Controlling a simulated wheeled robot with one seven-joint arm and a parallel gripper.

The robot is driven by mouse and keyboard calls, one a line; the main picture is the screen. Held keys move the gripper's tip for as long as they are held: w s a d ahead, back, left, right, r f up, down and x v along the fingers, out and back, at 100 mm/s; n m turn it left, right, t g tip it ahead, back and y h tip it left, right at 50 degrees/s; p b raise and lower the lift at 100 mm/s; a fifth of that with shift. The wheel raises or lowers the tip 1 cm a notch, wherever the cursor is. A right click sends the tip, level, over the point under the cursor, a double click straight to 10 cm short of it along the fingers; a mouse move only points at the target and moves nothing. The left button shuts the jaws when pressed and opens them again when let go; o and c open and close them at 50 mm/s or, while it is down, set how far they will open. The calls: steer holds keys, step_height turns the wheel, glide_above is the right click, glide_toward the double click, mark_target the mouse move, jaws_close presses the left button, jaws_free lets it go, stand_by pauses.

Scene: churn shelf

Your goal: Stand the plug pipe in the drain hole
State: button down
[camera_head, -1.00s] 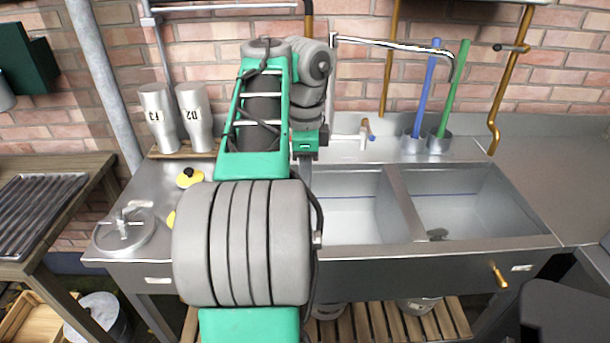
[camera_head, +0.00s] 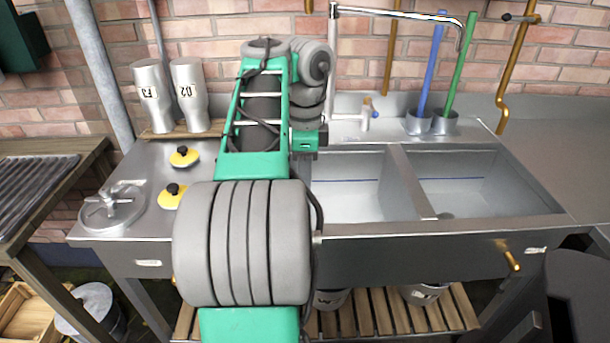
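My gripper is mostly hidden behind my own arm. Only a narrow grey part below the wrist (camera_head: 303,168) shows, at the left edge of the left basin, and I cannot see its fingertips or anything held. The steel double sink has a left basin (camera_head: 350,190) and a right basin (camera_head: 480,185). A small dark patch (camera_head: 445,215) low in the right basin may be the drain hole, partly cut off by the front rim. A blue rod (camera_head: 431,65) and a green rod (camera_head: 459,70) stand in metal cups behind the sink. I cannot tell whether either is the plug pipe.
A swivel tap (camera_head: 400,14) reaches over the basins. Two steel tumblers (camera_head: 153,95) (camera_head: 190,92) stand on a wooden board at the back left. Yellow discs with black knobs (camera_head: 184,157) and a round lid (camera_head: 110,210) lie on the left drainboard. The right worktop (camera_head: 535,170) is clear.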

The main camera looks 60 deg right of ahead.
steer(key=shift+f+b, duration=2.75)
steer(key=shift+b, duration=0.1)
stand_by(0.3)
steer(key=c, duration=1.1)
jaws_free()
steer(key=shift+r, duration=0.1)
